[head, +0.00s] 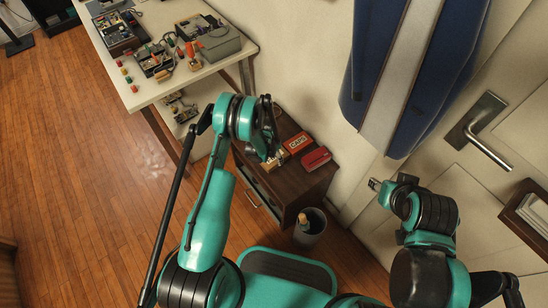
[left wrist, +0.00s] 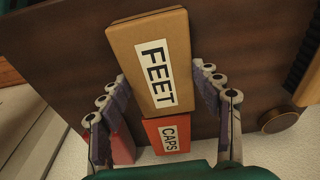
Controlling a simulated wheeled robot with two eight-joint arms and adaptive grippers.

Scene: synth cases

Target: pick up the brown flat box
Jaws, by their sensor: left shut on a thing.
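The brown flat box (left wrist: 155,62), with a white FEET label, lies between the two fingers of my left gripper (left wrist: 160,82) in the left wrist view. I cannot tell whether the box touches the cabinet top. My right gripper (head: 382,185) is by the door at the right, its fingers too small to judge.
A red CAPS box (head: 298,142) lies right beside the brown box, and another red object (head: 316,158) lies near it on the cabinet. A bin (head: 309,228) stands below. A cluttered workbench (head: 150,93) is at upper left. Blue clothing (head: 365,60) hangs on the wall.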

